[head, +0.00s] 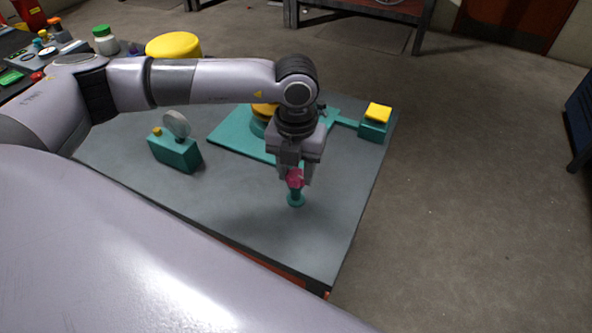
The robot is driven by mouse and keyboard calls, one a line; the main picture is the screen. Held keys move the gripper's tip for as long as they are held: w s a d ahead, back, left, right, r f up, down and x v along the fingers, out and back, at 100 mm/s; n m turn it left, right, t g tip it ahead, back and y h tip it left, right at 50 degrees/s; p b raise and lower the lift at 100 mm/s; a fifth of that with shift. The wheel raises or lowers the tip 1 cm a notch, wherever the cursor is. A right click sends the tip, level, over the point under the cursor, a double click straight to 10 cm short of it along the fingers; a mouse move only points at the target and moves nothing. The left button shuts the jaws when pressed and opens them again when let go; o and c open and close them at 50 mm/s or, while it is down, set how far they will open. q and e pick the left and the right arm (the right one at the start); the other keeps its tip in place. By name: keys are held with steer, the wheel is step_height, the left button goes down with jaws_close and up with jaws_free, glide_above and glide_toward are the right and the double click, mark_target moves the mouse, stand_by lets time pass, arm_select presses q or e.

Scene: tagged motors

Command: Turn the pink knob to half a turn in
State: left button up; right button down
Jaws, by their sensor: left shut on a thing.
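The pink knob (295,178) sits on top of a small teal stand (296,198) near the front right part of the grey table. My left gripper (295,177) points down from above and is shut on the pink knob, with a finger on either side of it. The fingers hide part of the knob. How far the knob is turned cannot be told from this view. My right gripper is not in view.
A teal plate (232,132) with an orange and teal round part lies behind the gripper. A teal block with a yellow top (377,113) stands at the back right. A teal box with a round grey disc (175,150) stands left. The table's front right is clear.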

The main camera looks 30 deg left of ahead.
arm_select(q)
steer(key=m+b, duration=0.2)
steer(key=m, duration=0.1)
steer(key=shift+f+b, duration=0.2)
steer(key=shift+b, duration=0.2)
steer(key=m+b, duration=0.2)
steer(key=m, duration=0.2)
steer(key=shift+b, duration=0.35)
steer(key=m+b, duration=0.3)
steer(key=m, duration=0.1)
steer(key=shift+r+m, duration=0.1)
steer(key=shift+m, duration=0.2)
steer(key=shift+m+b, duration=0.7)
steer(key=shift+m, duration=0.3)
steer(key=shift+r+m+b, duration=0.15)
steer(key=shift+m+b, duration=0.25)
steer(key=shift+m, duration=0.5)
steer(key=o, duration=1.1)
steer(key=shift+c, duration=0.2)
